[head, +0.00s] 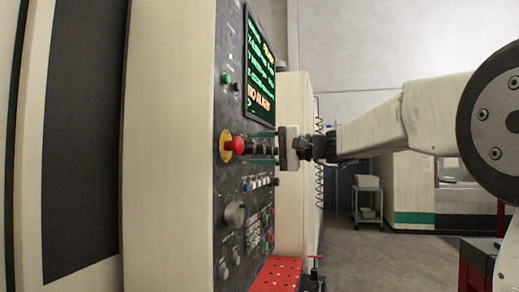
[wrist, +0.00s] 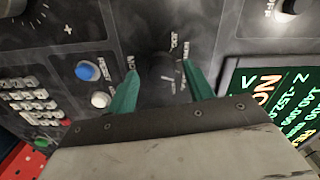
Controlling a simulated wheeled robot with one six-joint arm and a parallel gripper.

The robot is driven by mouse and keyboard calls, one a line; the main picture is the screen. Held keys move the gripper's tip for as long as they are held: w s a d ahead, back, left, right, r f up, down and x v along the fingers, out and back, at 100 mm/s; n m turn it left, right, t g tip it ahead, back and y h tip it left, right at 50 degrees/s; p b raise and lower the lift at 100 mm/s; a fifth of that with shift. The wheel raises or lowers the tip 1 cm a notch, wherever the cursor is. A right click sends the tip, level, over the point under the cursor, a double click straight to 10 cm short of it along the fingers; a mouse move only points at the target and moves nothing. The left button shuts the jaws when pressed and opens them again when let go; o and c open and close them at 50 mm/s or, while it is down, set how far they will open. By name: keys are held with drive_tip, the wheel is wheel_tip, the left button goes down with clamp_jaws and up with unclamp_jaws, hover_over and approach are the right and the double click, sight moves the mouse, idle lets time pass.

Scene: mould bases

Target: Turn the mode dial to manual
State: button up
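The mode dial (wrist: 159,68) is a small dark knob on the dark control panel, dim and hard to make out, with small white labels around its right side. My gripper (wrist: 159,76) has two green fingers, spread apart with one on each side of the dial. A gap seems to show between each finger and the dial; contact is not clear. In the head view my gripper (head: 262,148) points at the panel (head: 233,180), with its fingertips close to the panel face. There the dial is hidden behind the red emergency stop and the fingers.
A red emergency stop (head: 237,145) on a yellow ring stands out in front of my fingers. The lit screen (head: 260,72) is above. In the wrist view a blue button (wrist: 87,70) and a white button (wrist: 100,99) sit left of my fingers. A red perforated shelf (head: 278,275) juts out below.

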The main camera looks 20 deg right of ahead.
drive_tip(key=v, duration=0.7)
drive_tip(key=shift+s+d, duration=0.2)
drive_tip(key=shift+d, duration=0.1)
idle(0.4)
drive_tip(key=s+a+f+g+h, duration=0.25)
drive_tip(key=s+f, duration=0.25)
drive_tip(key=f, duration=0.5)
drive_tip(key=s+a+f+g+h, duration=0.1)
drive_tip(key=s+f+g+h, duration=0.3)
drive_tip(key=f, duration=0.6)
drive_tip(key=s+f+n+g+h, duration=0.1)
drive_tip(key=s+f+n+h, duration=0.1)
drive_tip(key=s+f+h, duration=0.2)
drive_tip(key=s+f+n+g+h, duration=0.1)
drive_tip(key=s+f+n+h, duration=0.2)
drive_tip(key=s+f, duration=0.8)
drive_tip(key=s+h, duration=0.1)
drive_tip(key=s, duration=0.8)
drive_tip(key=shift+f+g, duration=0.25)
drive_tip(key=shift+g, duration=0.1)
